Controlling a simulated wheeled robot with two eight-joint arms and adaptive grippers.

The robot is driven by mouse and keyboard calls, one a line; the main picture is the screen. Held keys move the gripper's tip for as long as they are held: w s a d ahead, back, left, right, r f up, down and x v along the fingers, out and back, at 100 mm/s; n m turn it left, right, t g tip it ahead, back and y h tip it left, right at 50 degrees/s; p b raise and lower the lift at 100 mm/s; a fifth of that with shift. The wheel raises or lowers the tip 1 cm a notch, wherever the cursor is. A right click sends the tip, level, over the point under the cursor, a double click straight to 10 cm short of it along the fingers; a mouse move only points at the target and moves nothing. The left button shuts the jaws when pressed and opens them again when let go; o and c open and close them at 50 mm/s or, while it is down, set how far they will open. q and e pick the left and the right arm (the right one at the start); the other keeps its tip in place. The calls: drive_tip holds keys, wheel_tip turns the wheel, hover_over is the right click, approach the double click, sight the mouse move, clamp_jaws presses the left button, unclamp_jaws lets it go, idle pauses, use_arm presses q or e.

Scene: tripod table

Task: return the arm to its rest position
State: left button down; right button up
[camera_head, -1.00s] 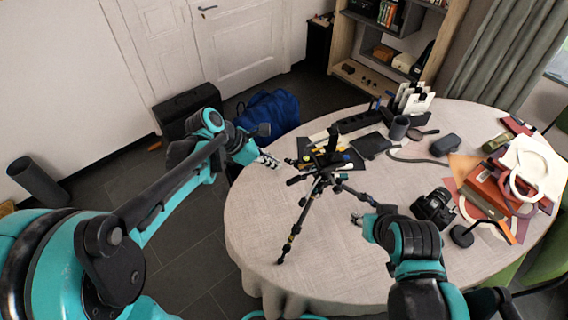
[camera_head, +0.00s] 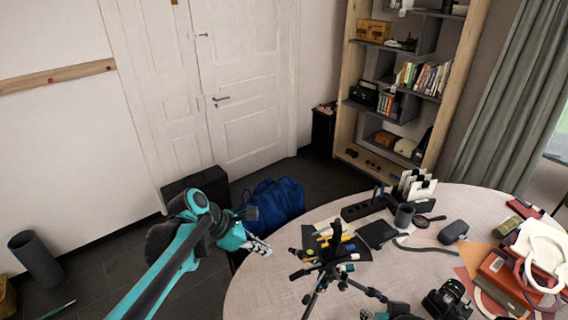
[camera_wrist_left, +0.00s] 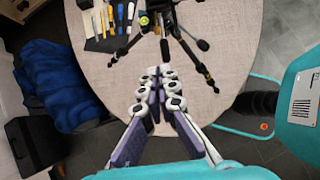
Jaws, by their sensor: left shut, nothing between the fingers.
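My left arm, teal and black, comes in from the lower left of the head view. Its gripper (camera_head: 259,248) is at the table's left edge, left of the black tripod (camera_head: 330,262), apart from it and empty. In the left wrist view the left gripper's fingers (camera_wrist_left: 160,73) are together with nothing between them, over the table's edge. The tripod also shows there at the top (camera_wrist_left: 172,22), beyond the fingertips. Only a small part of my right arm shows at the bottom edge of the head view; its fingers are too cut off to read.
A blue bag (camera_head: 272,205) and black case stand on the floor behind my left gripper. A shelf stands at the back.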

use_arm(q)
drive_tip(key=s+a+f+m+t+y+b, duration=0.2)
drive_tip(key=s+m, duration=0.5)
drive_tip(key=m, duration=0.4)
drive_tip(key=s+a+f+m+t+y+b, duration=0.1)
drive_tip(key=s+a+f+m+y+b, duration=0.3)
drive_tip(key=s+m, duration=0.4)
drive_tip(key=shift+a+f+m+t+y, duration=0.4)
drive_tip(key=shift+a+f+m, duration=0.3)
drive_tip(key=shift+f+m, duration=0.95)
drive_tip(key=shift+r+m, duration=0.25)
drive_tip(key=shift+r, duration=0.05)
